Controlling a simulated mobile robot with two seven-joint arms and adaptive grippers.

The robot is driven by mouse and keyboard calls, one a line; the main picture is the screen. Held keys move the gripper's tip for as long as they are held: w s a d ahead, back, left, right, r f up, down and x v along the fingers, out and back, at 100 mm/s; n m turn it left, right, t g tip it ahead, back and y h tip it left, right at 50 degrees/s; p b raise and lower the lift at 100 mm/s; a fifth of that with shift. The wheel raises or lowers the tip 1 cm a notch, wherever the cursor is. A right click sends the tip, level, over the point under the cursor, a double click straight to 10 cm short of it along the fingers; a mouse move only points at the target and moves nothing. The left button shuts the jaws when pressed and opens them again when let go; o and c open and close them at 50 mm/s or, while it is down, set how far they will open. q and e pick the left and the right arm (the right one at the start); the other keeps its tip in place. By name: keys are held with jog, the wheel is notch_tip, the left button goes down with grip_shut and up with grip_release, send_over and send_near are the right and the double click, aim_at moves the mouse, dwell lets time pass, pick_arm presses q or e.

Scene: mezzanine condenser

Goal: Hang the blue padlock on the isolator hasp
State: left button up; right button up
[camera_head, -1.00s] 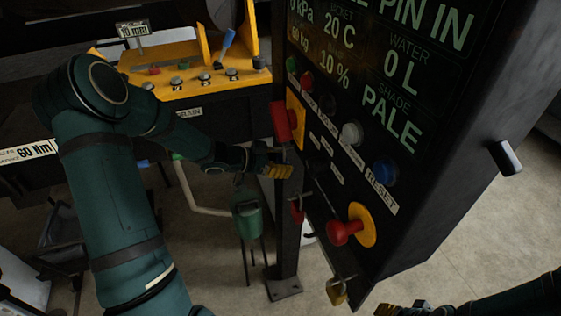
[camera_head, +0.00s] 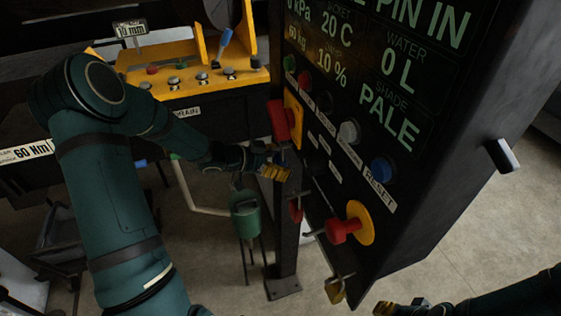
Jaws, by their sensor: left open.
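The red isolator handle (camera_head: 279,120) sits on a yellow plate (camera_head: 294,118) on the left edge of the black panel. My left gripper (camera_head: 276,171) is open just below it, its yellow fingertips close to the panel edge. A small dark blue patch (camera_head: 281,158) shows at the fingertips; it may be the blue padlock, but it is too small to be sure. The hasp is not clearly visible behind the fingers. My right gripper (camera_head: 390,308) is at the bottom edge, partly cut off, and its opening cannot be judged.
A red padlock (camera_head: 296,212) and a brass padlock (camera_head: 335,291) hang lower on the panel's edge. A red knob (camera_head: 341,231) on a yellow disc juts out. A green canister (camera_head: 245,215) and a black post (camera_head: 286,240) stand behind my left gripper.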

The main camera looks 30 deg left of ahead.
pick_arm(q)
jog(key=v, duration=1.2)
